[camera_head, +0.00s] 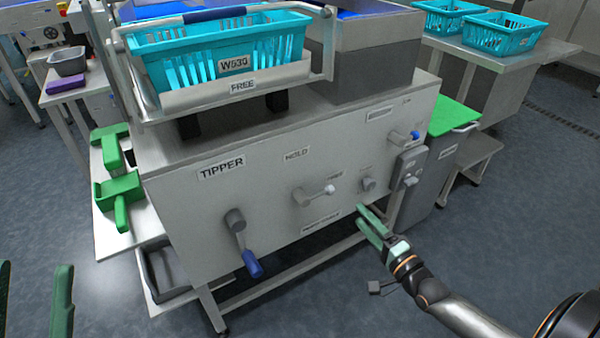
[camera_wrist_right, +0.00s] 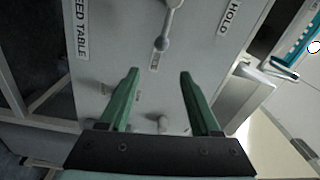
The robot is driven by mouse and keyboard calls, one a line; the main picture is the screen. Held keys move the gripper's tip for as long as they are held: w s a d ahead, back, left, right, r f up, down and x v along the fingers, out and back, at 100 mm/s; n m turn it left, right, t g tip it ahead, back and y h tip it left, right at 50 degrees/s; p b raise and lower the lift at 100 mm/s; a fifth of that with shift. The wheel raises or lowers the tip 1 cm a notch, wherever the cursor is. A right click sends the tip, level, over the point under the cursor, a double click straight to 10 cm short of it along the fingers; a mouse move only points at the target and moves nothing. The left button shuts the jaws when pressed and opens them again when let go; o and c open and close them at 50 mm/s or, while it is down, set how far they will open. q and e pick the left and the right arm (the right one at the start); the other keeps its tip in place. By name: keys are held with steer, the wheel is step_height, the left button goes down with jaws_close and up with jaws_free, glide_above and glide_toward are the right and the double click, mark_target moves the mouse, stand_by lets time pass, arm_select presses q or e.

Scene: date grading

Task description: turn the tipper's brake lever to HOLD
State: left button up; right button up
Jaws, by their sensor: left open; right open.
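The lever points right, toward a small unreadable label, not up at HOLD. In the right wrist view the knobbed lever (camera_wrist_right: 166,28) is ahead of my open right gripper (camera_wrist_right: 159,72), with the HOLD label (camera_wrist_right: 230,17) to its right. The fingers do not appear to touch the lever. In the head view my right gripper (camera_head: 372,224) is low and right of the lever, empty. My left gripper (camera_head: 35,268) is open at the lower left edge, partly cut off.
A blue-handled crank (camera_head: 243,240) hangs below the TIPPER label (camera_head: 221,167). A grey knob (camera_head: 368,184) and a blue-tipped control (camera_head: 405,135) are right of the lever. A turquoise crate (camera_head: 215,60) sits in the cradle above. Green scoops (camera_head: 122,190) lie at left.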

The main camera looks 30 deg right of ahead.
mark_target(332, 193)
steer(key=shift+n+y, duration=0.3)
steer(key=shift+n, duration=0.1)
steer(key=w+b, duration=0.1)
steer(key=w, duration=0.2)
steer(key=w+a+b, duration=0.1)
steer(key=w, duration=0.3)
steer(key=w+a+b, duration=0.1)
steer(key=w+b, duration=0.1)
steer(key=w, duration=0.2)
steer(key=shift+a+r, duration=0.1)
steer(key=shift+a, duration=0.05)
steer(key=shift+w+a+r, duration=0.1)
steer(key=shift+w, duration=0.6)
jaws_close()
